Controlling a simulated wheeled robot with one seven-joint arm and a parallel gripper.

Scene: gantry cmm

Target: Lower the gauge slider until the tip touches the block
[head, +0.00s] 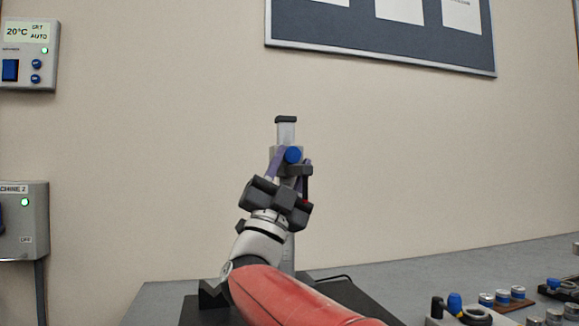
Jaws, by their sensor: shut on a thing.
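The height gauge is an upright grey column (286,131) with a dark cap, in the middle of the head view. Its slider (296,169) is on the upper part of the column, with a round blue knob (293,154) on its front. My gripper (294,160) is shut on the knob, its purple fingers on either side. A dark arm with a small red spot hangs at the slider's right. The tip and its contact point cannot be made out. I cannot identify the block; my arm covers much of the lower column and base.
A dark V-notched piece (213,294) stands left of my arm on a dark plate (195,312). The grey table (420,271) has free room at right. Several blue-topped cylinders (502,296) stand at lower right. Wall control boxes (28,55) are at left.

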